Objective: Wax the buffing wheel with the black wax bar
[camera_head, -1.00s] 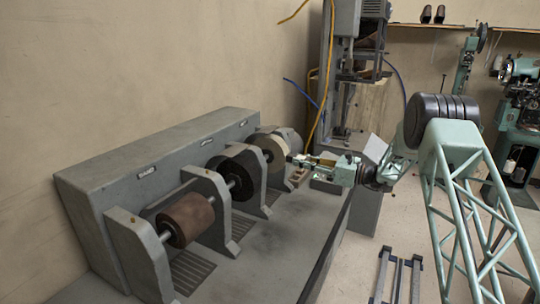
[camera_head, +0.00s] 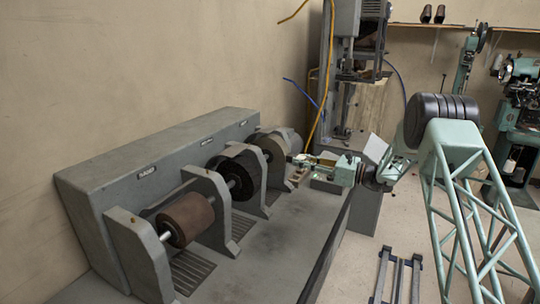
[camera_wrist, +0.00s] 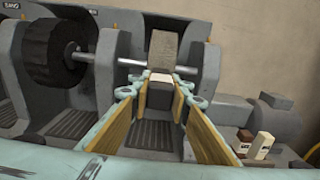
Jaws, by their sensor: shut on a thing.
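The buffing wheel (camera_wrist: 163,46) is the pale grey-brown wheel on the shaft at top centre of the wrist view. In the head view it is the farther tan wheel (camera_head: 271,147), partly hidden. My gripper (camera_wrist: 160,86) is shut on a small block, the black wax bar (camera_wrist: 161,77). Its pale face shows between the fingertips; most of its dark body is hidden. In the wrist view the bar lines up with the wheel's lower edge; I cannot tell if they touch. In the head view my gripper (camera_head: 297,160) reaches the wheel from the right.
A brown bar (camera_wrist: 243,141) and a white bar (camera_wrist: 262,145) stand right of my fingers. A dark wheel (camera_wrist: 53,48) and grey supports (camera_wrist: 206,75) flank the space. The sanding roller (camera_head: 186,219) is at the near end. The machine's front ledge (camera_head: 290,230) is clear.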

